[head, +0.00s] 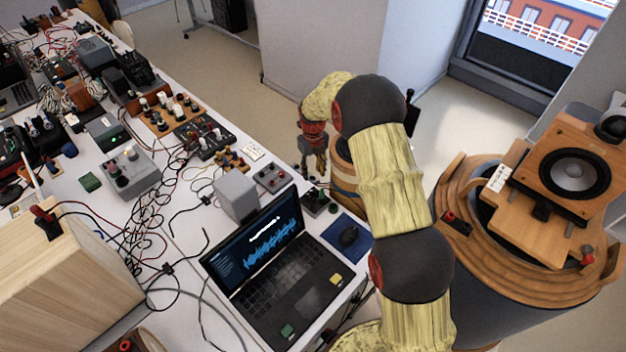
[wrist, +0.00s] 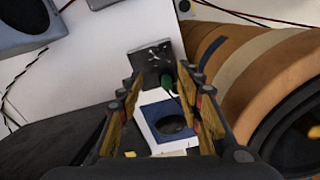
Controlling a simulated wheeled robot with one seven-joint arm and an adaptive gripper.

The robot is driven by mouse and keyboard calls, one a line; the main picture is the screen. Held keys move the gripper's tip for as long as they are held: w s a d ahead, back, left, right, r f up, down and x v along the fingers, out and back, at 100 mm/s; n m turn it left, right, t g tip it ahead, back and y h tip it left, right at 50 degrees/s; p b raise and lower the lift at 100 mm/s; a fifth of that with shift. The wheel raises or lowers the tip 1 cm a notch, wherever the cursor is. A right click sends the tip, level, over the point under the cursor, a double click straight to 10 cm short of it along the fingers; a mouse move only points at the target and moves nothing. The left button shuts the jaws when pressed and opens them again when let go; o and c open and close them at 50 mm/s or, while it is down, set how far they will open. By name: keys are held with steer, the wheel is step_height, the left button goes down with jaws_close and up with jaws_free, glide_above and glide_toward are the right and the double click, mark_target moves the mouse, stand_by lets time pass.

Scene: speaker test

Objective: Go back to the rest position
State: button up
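My gripper (head: 314,150) hangs above the right edge of the white table, past the laptop's far right corner, pointing down. In the wrist view my gripper (wrist: 160,95) has its two fingers spread apart, with nothing held between them. Below the gap I see a small dark box (wrist: 150,58) with a green part on it, and a blue mat (wrist: 150,112) with a dark rounded object on it. The fingers appear above these things; contact is not visible.
The open laptop (head: 270,250) shows a blue waveform. A grey box (head: 237,193) stands behind it. A wooden barrel-like stand (head: 470,205) with a speaker (head: 572,174) is at right. Loose cables, devices and a wooden box (head: 65,270) crowd the left. Floor shows behind my arm.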

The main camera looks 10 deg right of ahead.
steer(key=shift+r, duration=0.95)
